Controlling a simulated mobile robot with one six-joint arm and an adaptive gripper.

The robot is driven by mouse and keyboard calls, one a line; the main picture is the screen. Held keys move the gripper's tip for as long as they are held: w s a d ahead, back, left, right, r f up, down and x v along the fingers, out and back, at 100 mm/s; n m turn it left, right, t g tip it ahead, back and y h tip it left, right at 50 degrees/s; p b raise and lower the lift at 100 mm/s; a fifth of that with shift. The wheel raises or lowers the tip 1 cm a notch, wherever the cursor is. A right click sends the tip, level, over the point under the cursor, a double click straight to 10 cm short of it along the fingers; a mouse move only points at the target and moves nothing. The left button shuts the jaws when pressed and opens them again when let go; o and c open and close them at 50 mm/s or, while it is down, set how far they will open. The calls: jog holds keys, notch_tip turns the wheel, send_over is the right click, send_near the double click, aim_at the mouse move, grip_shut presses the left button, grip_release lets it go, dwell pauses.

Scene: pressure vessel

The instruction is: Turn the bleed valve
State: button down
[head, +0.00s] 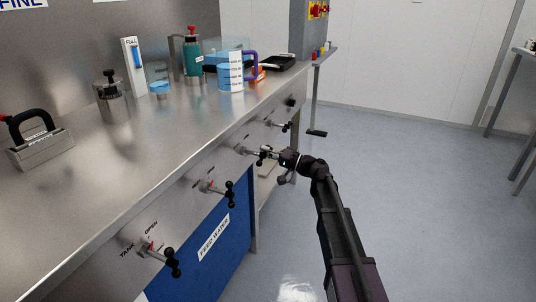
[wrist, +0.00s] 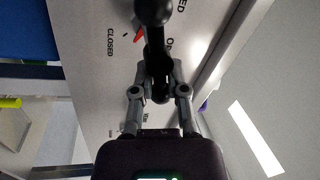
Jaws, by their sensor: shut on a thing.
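My gripper (head: 262,153) is at a valve on the front panel of the steel bench. In the wrist view its two grey fingers (wrist: 160,94) are shut on the lower end of a black valve handle (wrist: 154,12) with ball ends. A red pointer (wrist: 139,36) shows beside the handle, between the word CLOSED and a partly hidden word starting with O. The handle and fingers cover the middle of the valve. I cannot read a label that names this valve.
Other valves line the panel: one marked TANK (head: 162,257), one nearer the middle (head: 220,190), and one farther along (head: 281,125). A blue FEED WATER panel (head: 213,240) is below. Bottles and a jug (head: 231,76) stand on the bench.

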jog(key=shift+f+m+t+b, duration=0.15)
jog(key=shift+m+t+b, duration=0.1)
jog(key=shift+m, duration=0.75)
jog(key=shift+f+m+t+b, duration=0.1)
jog(key=shift+m+t, duration=0.15)
jog(key=shift+m, duration=0.75)
jog(key=shift+w, duration=0.1)
jog(key=c, duration=0.6)
grip_release()
jog(key=shift+c, duration=0.2)
